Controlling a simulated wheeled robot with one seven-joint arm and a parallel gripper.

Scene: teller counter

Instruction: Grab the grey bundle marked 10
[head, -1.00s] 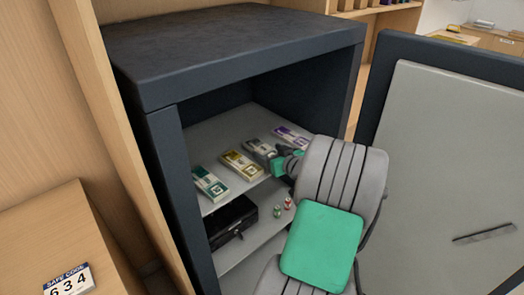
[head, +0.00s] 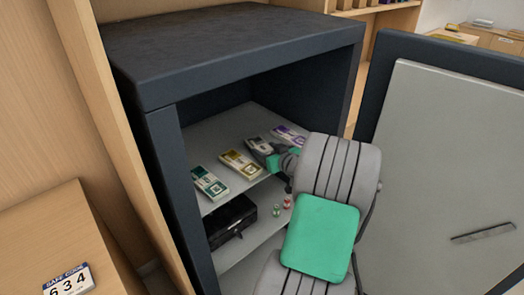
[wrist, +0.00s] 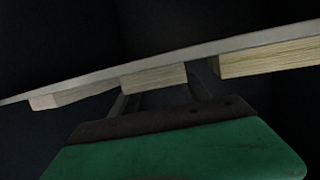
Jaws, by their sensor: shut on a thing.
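The grey bundle (head: 257,145) lies on the upper shelf inside the open dark safe, between the yellow bundle (head: 240,163) and the purple bundle (head: 288,135). My gripper (head: 272,155) reaches in from the right and is shut on the near end of the grey bundle. In the wrist view the fingers stand on either side of the middle bundle (wrist: 155,77), whose edge meets the shelf (wrist: 180,52). The mark on the grey bundle is too small to read. My wrist hides part of its near end.
A green bundle (head: 209,183) lies at the shelf's left. Below are a black box (head: 231,221) and small red and green items (head: 281,205). The safe's wall (head: 180,190) and open door (head: 440,170) flank my arm.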

